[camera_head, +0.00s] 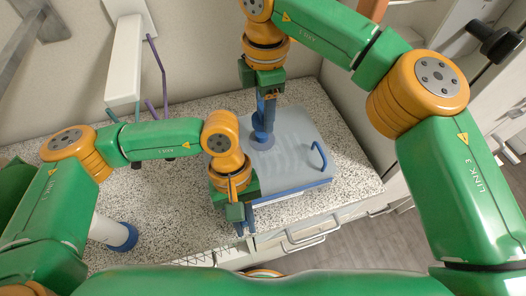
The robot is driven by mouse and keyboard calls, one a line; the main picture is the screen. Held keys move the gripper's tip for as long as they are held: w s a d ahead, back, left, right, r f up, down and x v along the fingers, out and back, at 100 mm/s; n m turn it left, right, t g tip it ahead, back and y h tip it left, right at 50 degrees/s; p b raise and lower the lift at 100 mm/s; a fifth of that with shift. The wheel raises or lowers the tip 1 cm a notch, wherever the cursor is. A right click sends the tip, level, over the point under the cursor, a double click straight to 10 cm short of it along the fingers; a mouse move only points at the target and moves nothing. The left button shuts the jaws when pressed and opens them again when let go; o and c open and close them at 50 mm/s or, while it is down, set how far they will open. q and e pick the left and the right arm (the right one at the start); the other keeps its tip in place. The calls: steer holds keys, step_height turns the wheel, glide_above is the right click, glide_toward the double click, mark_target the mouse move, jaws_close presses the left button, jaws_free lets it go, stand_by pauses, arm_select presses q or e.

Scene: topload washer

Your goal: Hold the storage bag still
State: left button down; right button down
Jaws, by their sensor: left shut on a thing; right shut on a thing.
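The storage bag (292,136) is a grey, flat, slightly puffed bag with blue edging. It lies on the speckled counter, with a blue loop handle (319,155) on its right side. My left gripper (241,226) is at the bag's lower-left corner and shut on it, though its fingertips are partly hidden by the wrist. My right gripper (266,98) points down over the bag's upper-left part. It is shut on a blue upright piece (263,120), whose round blue base sits on the bag. Exactly where the fingers meet this piece is hard to see.
The speckled counter (352,165) is clear right of the bag. A white cylinder with a blue end (122,236) lies at lower left. Thin purple rods (158,65) stand by a white post (125,57) at the back. Drawers with handles (305,238) are below the front edge.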

steer(key=shift+r, duration=0.7)
arm_select(q)
steer(key=c, duration=0.8)
jaws_free()
steer(key=shift+o, duration=0.2)
steer(key=shift+v, duration=3.55)
steer(key=shift+r, duration=0.15)
arm_select(e)
steer(key=shift+f, duration=0.1)
